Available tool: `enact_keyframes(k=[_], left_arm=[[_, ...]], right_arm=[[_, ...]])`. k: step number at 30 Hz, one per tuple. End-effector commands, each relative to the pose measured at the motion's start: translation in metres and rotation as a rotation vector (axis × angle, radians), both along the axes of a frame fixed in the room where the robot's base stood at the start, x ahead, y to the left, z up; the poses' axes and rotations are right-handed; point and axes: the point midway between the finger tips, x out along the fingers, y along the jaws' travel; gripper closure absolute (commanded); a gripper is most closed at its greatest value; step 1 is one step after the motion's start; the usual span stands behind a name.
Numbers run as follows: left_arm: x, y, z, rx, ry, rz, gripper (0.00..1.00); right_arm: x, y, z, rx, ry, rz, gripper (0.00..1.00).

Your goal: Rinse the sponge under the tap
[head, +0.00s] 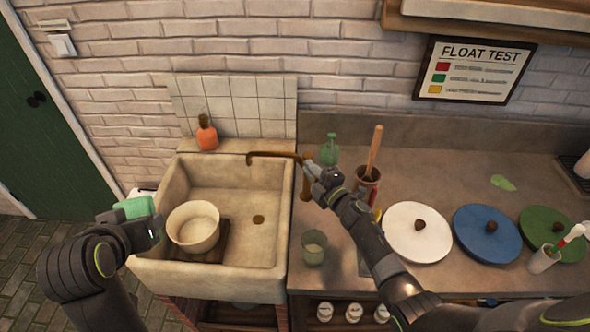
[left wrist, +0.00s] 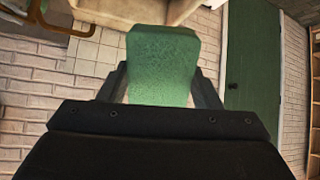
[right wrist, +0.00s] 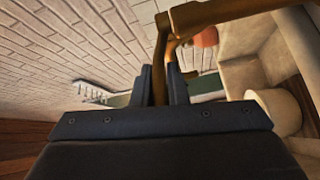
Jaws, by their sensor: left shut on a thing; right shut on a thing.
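My left gripper (head: 137,226) is shut on the green sponge (head: 134,207), at the left front of the sink. The sponge fills the space between the fingers in the left wrist view (left wrist: 163,65). The brass tap (head: 272,155) reaches left over the back right of the stone sink (head: 272,205). My right gripper (head: 312,172) is shut on part of the tap at the sink's right edge. In the right wrist view a brass piece (right wrist: 161,60) runs between its fingers. No water shows from the spout.
A cream bowl (head: 193,228) stands on a dark rack (head: 222,245) in the sink. An orange bottle (head: 207,133) stands on the back ledge. A green bottle (head: 329,150), a brown pot (head: 367,184) and a glass (head: 314,249) are near my right arm. White (head: 417,233) and blue (head: 487,234) discs lie to the right.

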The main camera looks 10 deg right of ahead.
Motion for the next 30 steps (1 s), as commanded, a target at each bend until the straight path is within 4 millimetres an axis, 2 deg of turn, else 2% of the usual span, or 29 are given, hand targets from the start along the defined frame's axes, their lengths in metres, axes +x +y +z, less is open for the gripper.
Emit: enact_keyframes(k=[1,5,14,19,24,26,30], left_arm=[[0.0,0.0,0.0,0.0,0.0,0.0,0.6],[0.0,0.0,0.0,0.0,0.0,0.0,0.6],[0.0,0.0,0.001,0.0,0.0,0.0,0.6],[0.0,0.0,0.012,0.0,0.0,0.0,0.6],[0.0,0.0,0.029,0.0,0.0,0.0,0.6],[0.0,0.0,0.032,0.0,0.0,0.0,0.6],[0.0,0.0,0.028,0.0,0.0,0.0,0.6]], right_arm=[[-0.002,-0.001,-0.004,0.0,0.007,-0.002,0.83],[-0.001,-0.001,-0.003,0.0,0.006,-0.002,0.66],[0.0,0.0,0.0,0.0,0.003,-0.002,0.65],[0.0,0.0,0.017,0.0,0.001,-0.002,0.65],[0.0,0.0,0.05,0.0,-0.005,0.0,0.63],[0.0,0.0,0.061,0.0,-0.008,0.0,0.52],[0.001,0.001,0.071,0.001,-0.009,0.003,0.22]])
